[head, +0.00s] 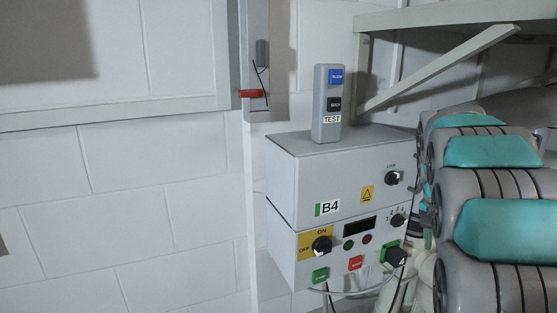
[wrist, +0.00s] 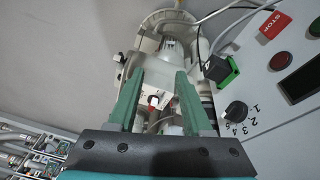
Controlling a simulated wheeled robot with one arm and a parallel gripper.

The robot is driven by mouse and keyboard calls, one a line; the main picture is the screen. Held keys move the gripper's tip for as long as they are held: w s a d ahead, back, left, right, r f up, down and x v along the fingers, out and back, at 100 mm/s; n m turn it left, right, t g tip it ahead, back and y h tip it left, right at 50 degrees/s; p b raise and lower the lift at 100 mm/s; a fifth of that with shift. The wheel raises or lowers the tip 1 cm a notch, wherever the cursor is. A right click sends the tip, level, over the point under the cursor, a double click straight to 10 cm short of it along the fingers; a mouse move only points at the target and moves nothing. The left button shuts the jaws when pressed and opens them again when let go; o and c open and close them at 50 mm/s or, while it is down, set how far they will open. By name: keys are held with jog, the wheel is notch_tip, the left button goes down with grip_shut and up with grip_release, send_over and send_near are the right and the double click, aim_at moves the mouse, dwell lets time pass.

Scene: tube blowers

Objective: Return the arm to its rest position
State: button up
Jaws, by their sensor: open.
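My arm (head: 490,200), grey with teal covers, fills the right side of the head view, close to the control box. My gripper is not visible in the head view. In the wrist view my gripper (wrist: 159,75) shows two green fingers spread apart with nothing held between them. Beyond the fingers is a pale blower unit (wrist: 172,45) with a red-and-white switch (wrist: 153,100) visible between them.
A grey control box (head: 318,200) labelled B4 has knobs and buttons. A TEST pendant (head: 328,105) stands upright on top. A shelf bracket (head: 440,65) is above my arm. Cables hang below the box. Pipes and fittings (wrist: 35,150) are at lower left in the wrist view.

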jog(key=s+a+f+n+g+y, duration=0.1)
jog(key=s+a+f+n, duration=0.2)
jog(key=s+a, duration=0.4)
jog(key=s+a+f+n+g+y, duration=0.1)
jog(key=s+a+f+n, duration=0.1)
jog(key=s+a, duration=0.6)
jog(key=s+a+f+n+y+p, duration=0.1)
jog(key=s+a+f+n, duration=0.2)
jog(key=s, duration=1.6)
jog(key=a+n, duration=0.2)
jog(key=a, duration=0.3)
jog(key=shift+f+g, duration=0.3)
jog(key=shift+g, duration=0.1)
